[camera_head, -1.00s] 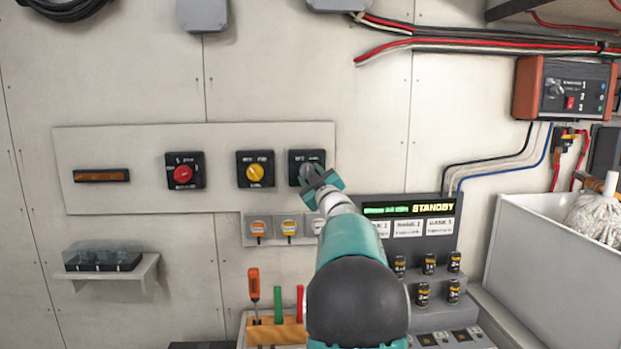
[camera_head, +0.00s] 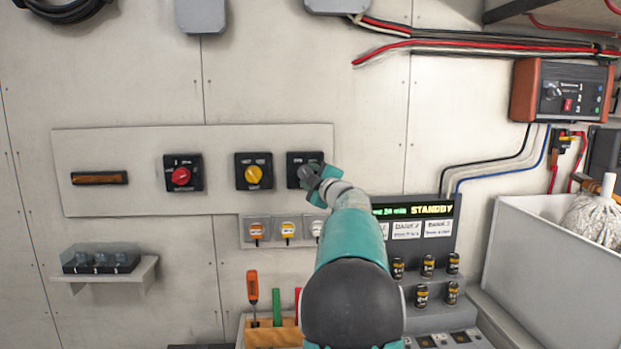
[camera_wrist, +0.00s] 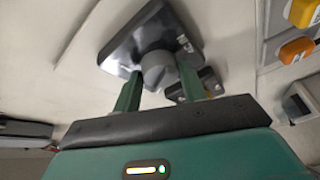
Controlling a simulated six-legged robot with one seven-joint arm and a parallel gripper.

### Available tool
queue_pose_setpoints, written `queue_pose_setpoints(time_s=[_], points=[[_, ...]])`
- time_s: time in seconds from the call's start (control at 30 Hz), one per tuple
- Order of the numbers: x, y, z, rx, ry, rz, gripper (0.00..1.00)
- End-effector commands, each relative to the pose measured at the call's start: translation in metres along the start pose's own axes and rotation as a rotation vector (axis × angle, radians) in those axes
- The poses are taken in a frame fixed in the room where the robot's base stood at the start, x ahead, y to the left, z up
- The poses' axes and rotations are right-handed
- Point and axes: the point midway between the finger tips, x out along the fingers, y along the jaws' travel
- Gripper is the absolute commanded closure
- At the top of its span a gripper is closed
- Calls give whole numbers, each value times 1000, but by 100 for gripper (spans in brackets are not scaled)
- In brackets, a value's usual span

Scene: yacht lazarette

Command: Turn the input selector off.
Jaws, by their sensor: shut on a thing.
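A black square switch plate (camera_head: 297,160) with a grey rotary knob (camera_wrist: 156,66) is at the right end of the pale wall panel. I take it for the input selector, though its lettering is too small to read. My gripper (camera_head: 312,176) is at this knob and partly covers it in the head view. In the wrist view, my gripper (camera_wrist: 160,76) has one green finger on each side of the grey knob and is shut on it. The knob's exact pointer angle is hidden.
A red-knob switch (camera_head: 182,174) and a yellow-knob switch (camera_head: 254,172) sit left on the same panel. Small covered switches (camera_head: 287,230) are just below. A display reading STANDBY (camera_head: 430,211) and a white bin (camera_head: 535,265) are to the right.

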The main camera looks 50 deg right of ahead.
Motion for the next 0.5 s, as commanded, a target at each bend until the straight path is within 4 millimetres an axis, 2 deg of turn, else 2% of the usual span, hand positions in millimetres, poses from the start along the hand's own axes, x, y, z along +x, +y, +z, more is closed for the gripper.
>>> queue_pose_setpoints(time_s=[0.23, 0.27, 0.33, 0.37, 0.5], points=[[0, -2, -1, 0, 2, -3, 81], [0, -2, -1, 0, 3, -3, 54], [0, -2, -1, 0, 3, -2, 41], [0, -1, -1, 0, 2, -2, 37], [0, -1, 0, 0, 2, -1, 37]])
